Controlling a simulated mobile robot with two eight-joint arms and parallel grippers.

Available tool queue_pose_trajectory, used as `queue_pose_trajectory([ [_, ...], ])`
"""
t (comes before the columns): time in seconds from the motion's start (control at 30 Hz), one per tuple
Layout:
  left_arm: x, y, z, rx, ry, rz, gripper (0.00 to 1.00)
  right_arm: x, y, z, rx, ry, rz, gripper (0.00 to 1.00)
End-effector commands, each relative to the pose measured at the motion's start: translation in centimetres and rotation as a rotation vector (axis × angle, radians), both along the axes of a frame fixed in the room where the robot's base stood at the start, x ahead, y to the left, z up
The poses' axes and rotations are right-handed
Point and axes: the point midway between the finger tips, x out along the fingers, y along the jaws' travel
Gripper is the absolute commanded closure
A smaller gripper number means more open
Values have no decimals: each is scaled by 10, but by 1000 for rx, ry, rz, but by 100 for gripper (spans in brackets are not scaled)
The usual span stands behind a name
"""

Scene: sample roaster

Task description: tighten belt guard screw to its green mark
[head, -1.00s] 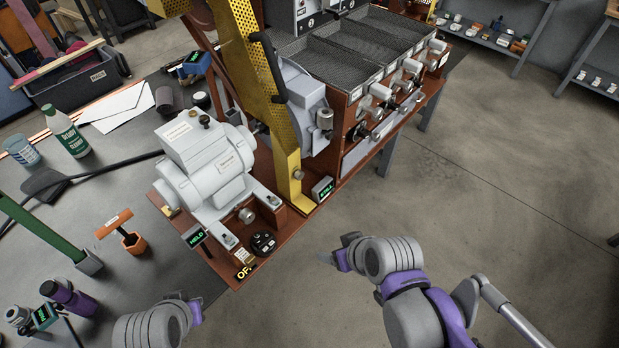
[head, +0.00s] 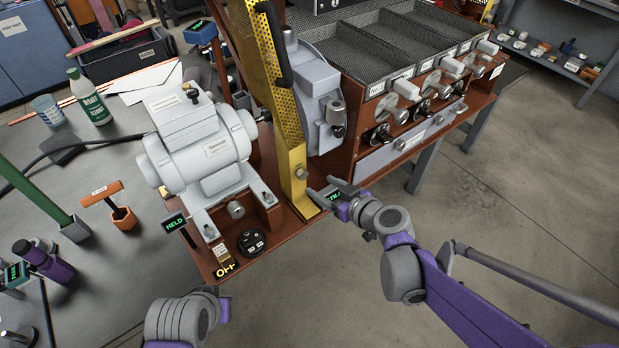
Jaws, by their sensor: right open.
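The yellow perforated belt guard (head: 276,95) stands upright between the grey motor (head: 200,150) and the roaster's grey housing (head: 318,100). A round metal screw head (head: 301,173) sits low on the guard's foot. I cannot make out a green mark on it. My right gripper (head: 327,190) is open, just right of the guard's foot and slightly below the screw, apart from it. It partly covers a small green-lettered display (head: 334,196). My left gripper (head: 218,300) is low in the picture, in front of the base plate; its fingers are too unclear to read.
An orange T-handled tool (head: 103,194) stands in an orange holder on the grey table. A "HELD" display (head: 174,223), a black dial (head: 251,243) and an "OFF" sign (head: 226,270) line the plate's front. Roaster knobs (head: 405,88) project at right. Open floor lies below right.

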Motion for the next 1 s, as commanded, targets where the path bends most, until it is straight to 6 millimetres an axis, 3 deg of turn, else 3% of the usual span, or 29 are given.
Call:
queue_pose_trajectory([
  [0.2,0,0,-9,0,3,0,100,33,25,-18,0,1,3,31],
  [0.4,0,0,-13,0,4,0,100,52,39,-27,1,2,1,31],
  [0.8,0,0,-13,0,4,0,100,58,43,-30,0,1,0,31],
  [1.0,0,0,-13,0,4,0,100,58,43,-30,0,1,0,65],
])
